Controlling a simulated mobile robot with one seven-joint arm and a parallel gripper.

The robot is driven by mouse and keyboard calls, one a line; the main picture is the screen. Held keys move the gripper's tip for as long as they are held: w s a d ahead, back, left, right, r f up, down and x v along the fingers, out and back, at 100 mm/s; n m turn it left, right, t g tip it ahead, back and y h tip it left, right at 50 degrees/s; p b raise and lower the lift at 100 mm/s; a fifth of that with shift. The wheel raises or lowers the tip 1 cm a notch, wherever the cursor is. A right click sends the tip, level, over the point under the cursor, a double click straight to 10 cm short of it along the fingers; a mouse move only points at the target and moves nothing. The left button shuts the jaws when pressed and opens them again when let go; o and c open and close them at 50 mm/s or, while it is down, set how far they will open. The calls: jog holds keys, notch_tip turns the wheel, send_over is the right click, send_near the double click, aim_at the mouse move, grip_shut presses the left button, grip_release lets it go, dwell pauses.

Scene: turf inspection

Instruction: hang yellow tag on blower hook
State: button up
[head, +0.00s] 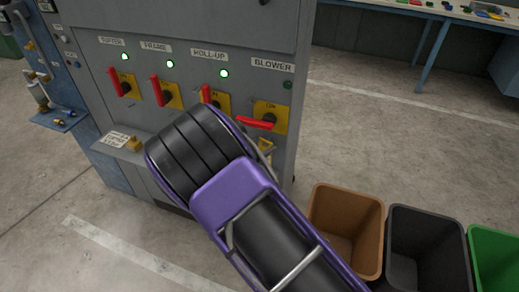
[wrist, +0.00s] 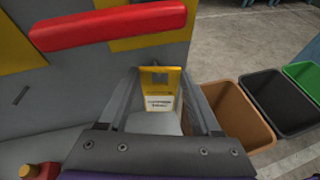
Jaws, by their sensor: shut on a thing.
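The yellow tag (wrist: 160,82) sits upright between the two fingers of my gripper (wrist: 160,73) in the wrist view, with a white label on its lower part and a dark slot near its top. My gripper is shut on the tag. In the head view a bit of the tag (head: 266,145) shows just below the blower switch (head: 271,118), beside my purple arm. The blower's red handle (head: 255,123) lies level; it also crosses the wrist view (wrist: 108,25) above and left of the tag. I cannot make out the blower hook, or whether the tag touches it.
The grey cabinet (head: 200,52) has other switches with red handles upright and green lamps lit; the blower lamp (head: 287,85) is dark. Brown (head: 345,215), black (head: 428,245) and green (head: 497,265) bins stand at right. A small ledge (head: 125,145) juts out at left.

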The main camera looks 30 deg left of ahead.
jog(key=shift+w, duration=0.55)
jog(key=shift+w+a+f+b, duration=0.1)
jog(key=shift+w+f+b, duration=0.35)
jog(key=shift+w+b, duration=0.25)
jog(key=o, duration=1.4)
jog(key=shift+r, duration=0.15)
jog(key=shift+o, duration=0.2)
jog(key=shift+s+a+r, duration=0.1)
jog(key=shift+s+a+r, duration=0.1)
jog(key=shift+s, duration=0.15)
jog(key=v, duration=1.6)
jog(key=shift+s+d+p, duration=0.3)
jog(key=shift+s, duration=0.15)
